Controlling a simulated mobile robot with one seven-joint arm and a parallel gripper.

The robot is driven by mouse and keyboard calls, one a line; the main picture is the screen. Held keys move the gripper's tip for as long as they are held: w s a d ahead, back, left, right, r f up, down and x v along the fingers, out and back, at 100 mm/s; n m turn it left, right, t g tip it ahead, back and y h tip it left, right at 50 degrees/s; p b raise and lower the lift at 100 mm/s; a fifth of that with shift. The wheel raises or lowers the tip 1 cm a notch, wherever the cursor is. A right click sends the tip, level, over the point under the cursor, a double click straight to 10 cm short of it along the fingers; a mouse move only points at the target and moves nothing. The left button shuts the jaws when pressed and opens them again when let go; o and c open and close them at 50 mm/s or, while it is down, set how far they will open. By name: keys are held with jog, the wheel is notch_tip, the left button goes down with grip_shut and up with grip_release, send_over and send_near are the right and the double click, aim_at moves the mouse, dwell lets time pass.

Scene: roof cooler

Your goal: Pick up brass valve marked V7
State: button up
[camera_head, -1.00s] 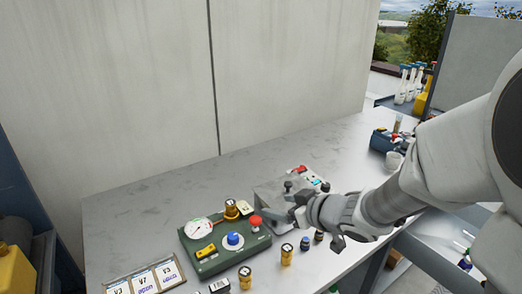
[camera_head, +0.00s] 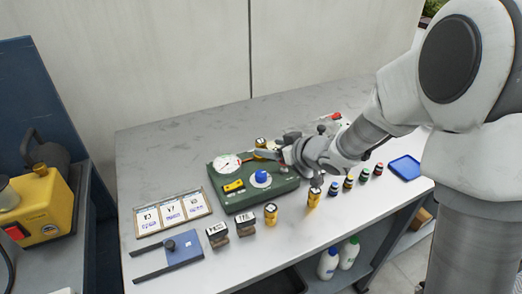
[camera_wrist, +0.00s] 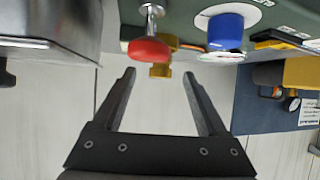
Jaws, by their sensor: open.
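Three brass valves with pale tops show in the head view: one at the back of the green panel (camera_head: 260,143), one in front of the panel (camera_head: 270,214), and one further right (camera_head: 314,197). Their markings are too small to read, so I cannot tell which is V7. My gripper (camera_head: 268,154) is over the back right of the green panel (camera_head: 245,203), close to the back valve. In the wrist view my gripper (camera_wrist: 159,74) is open and empty. A brass piece (camera_wrist: 160,70) shows between the fingertips, partly behind a red knob (camera_wrist: 150,50).
The panel carries a gauge (camera_head: 227,163), a blue knob (camera_head: 261,177) and a yellow switch (camera_head: 233,186). Label cards (camera_head: 172,212), a blue plate (camera_head: 182,250), dark blocks (camera_head: 217,236), small bottles and a blue tray (camera_head: 405,167) lie around. The table's back left is clear.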

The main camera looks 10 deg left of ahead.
aim_at(263, 143)
jog(key=x, duration=0.2)
jog(key=b+x, duration=0.1)
jog(key=x, duration=0.2)
jog(key=shift+w+a+r, duration=0.1)
jog(key=shift+a+r, duration=0.15)
jog(key=shift+r, duration=0.15)
jog(key=shift+c, duration=0.3)
grip_shut()
